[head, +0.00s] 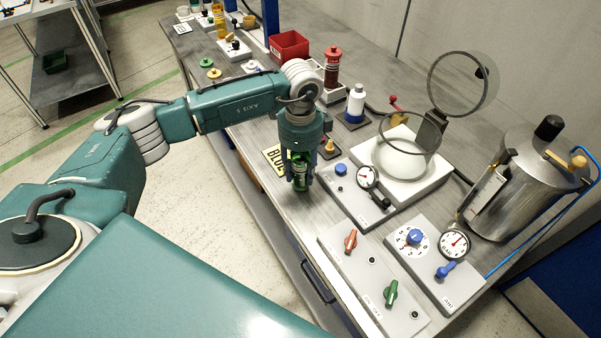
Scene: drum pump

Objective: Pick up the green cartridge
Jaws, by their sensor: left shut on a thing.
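The green cartridge (299,172) is a small upright green piece with a paler lower part. It shows between the fingers of my left gripper (300,185), which points straight down and is shut on it. The fingers cover much of the cartridge. They are over the front part of the bench, beside a yellow "BLUE" label plate (272,157). I cannot tell whether the cartridge touches the bench top. My right gripper is not in view.
Right of the gripper are a gauge panel (345,196), a white base with clear round covers (405,180) and a steel drum (515,185).

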